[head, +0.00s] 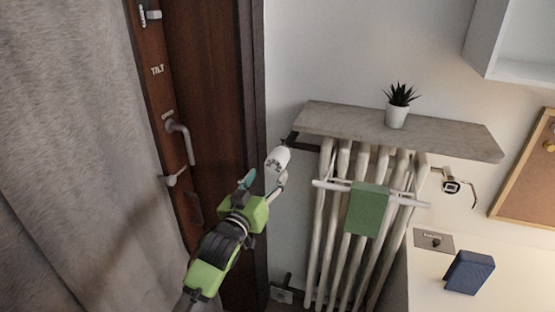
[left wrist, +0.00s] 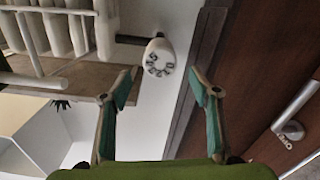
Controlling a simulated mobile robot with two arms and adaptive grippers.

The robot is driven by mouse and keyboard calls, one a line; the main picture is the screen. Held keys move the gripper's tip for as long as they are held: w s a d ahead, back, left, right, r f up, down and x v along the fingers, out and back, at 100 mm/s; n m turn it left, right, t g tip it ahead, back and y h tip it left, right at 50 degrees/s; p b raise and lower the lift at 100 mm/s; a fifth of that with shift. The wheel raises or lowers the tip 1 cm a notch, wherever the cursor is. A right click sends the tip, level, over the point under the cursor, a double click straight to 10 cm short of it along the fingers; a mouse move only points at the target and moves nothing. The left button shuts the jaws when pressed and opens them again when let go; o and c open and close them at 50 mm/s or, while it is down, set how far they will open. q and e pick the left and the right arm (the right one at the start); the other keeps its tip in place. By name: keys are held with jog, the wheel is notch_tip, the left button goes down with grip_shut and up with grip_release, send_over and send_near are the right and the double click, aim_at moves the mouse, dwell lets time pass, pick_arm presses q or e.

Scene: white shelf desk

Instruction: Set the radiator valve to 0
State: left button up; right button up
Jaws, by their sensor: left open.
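The white radiator valve (head: 277,159) sits at the upper left end of the radiator (head: 345,210), on a dark pipe. In the left wrist view the valve (left wrist: 159,57) shows its end face with a ring of dark marks; they are too small to read. My left gripper (head: 264,182) is open and empty, just below and left of the valve in the head view. In the left wrist view its two fingertips (left wrist: 164,80) are spread, with the valve beyond them, a little left of the middle. I see no contact. My right gripper is not in view.
A stone shelf (head: 450,138) with a potted plant (head: 397,112) lies over the radiator. A rail with a green towel (head: 367,209) hangs in front. A brown door frame with handles (head: 182,140) stands left. A white desk with a blue box (head: 469,272) is right.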

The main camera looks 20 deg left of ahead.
aim_at(278, 160)
pick_arm(q)
jog(key=w, duration=0.9)
jog(key=shift+w+d+p, duration=0.15)
jog(key=shift+w+p, duration=0.05)
jog(key=shift+p, duration=0.2)
jog(key=c, duration=1.1)
